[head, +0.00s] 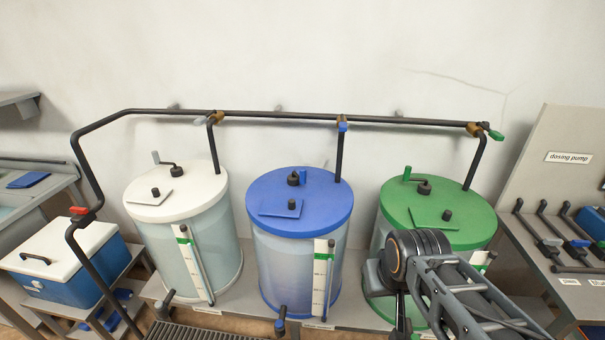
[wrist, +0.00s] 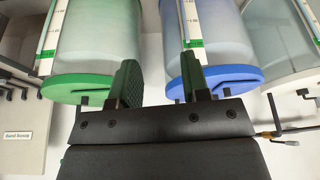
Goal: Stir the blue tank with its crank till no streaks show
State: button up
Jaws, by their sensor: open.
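The blue tank (head: 298,272) stands in the middle of the row in the head view, under a blue lid (head: 330,205). The translucent wall shows an uneven blue, darker low down; I cannot make out distinct streaks. In the wrist view, which looks upside down, the blue tank (wrist: 205,30) is right of centre. My gripper (wrist: 160,70) is open and empty there, its fingers between the green tank and the blue tank. The crank is not clear there.
A white-lidded tank (head: 190,245) stands left and a green-lidded tank (head: 440,205) right, partly behind my arm. A dark pipe (head: 270,115) runs above the tanks, with drop pipes beside the lids. A blue cooler (head: 65,265) stands far left.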

aim_at(301, 178)
jog(key=u, duration=0.45)
jog(key=i, duration=0.95)
jog(key=u, duration=0.25)
